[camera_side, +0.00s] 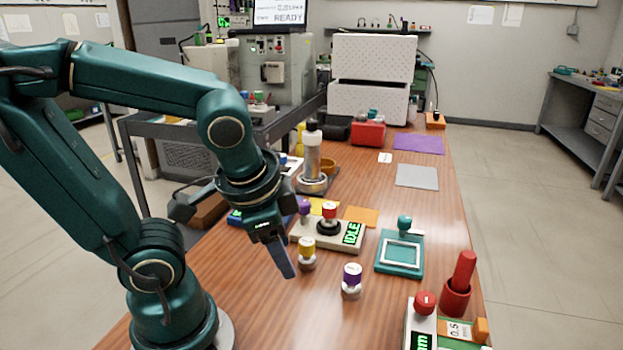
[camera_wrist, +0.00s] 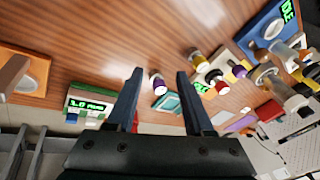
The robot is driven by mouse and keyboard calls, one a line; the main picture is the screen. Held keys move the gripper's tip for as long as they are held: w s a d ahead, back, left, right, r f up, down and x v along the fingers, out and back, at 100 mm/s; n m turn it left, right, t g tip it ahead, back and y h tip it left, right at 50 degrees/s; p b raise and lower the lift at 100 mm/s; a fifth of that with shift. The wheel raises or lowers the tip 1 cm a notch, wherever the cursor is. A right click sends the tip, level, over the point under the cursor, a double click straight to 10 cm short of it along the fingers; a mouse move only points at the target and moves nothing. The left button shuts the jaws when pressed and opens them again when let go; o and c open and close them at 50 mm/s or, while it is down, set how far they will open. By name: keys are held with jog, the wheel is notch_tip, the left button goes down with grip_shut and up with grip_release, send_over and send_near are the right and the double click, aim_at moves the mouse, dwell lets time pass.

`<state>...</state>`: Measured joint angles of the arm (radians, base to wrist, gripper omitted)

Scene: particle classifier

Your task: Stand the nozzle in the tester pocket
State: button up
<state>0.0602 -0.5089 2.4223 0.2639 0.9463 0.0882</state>
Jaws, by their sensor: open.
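I cannot tell which the task means. A white box with a green IDLE display (camera_side: 301,236), perhaps the tester, stands behind them with a red-topped black knob; its pocket is not clear. My gripper (camera_side: 285,268) is open, tilted and empty above the table, left of both pieces. In the wrist view, the purple-capped piece (camera_wrist: 157,84) appears between the fingertips but beyond them; the yellow-capped piece (camera_wrist: 194,56) is to its right.
A teal framed tray (camera_side: 400,267) lies right of the white box. A red cylinder stands in a red holder (camera_side: 455,301) at the near right, beside a device with a red knob (camera_side: 424,302). Clear table lies in front of the purple-capped piece.

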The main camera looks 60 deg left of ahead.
jog(key=d+n, duration=0.1)
jog(key=d+r+n+t+h, duration=0.2)
jog(key=shift+d+r, duration=0.25)
jog(key=shift+d, duration=0.15)
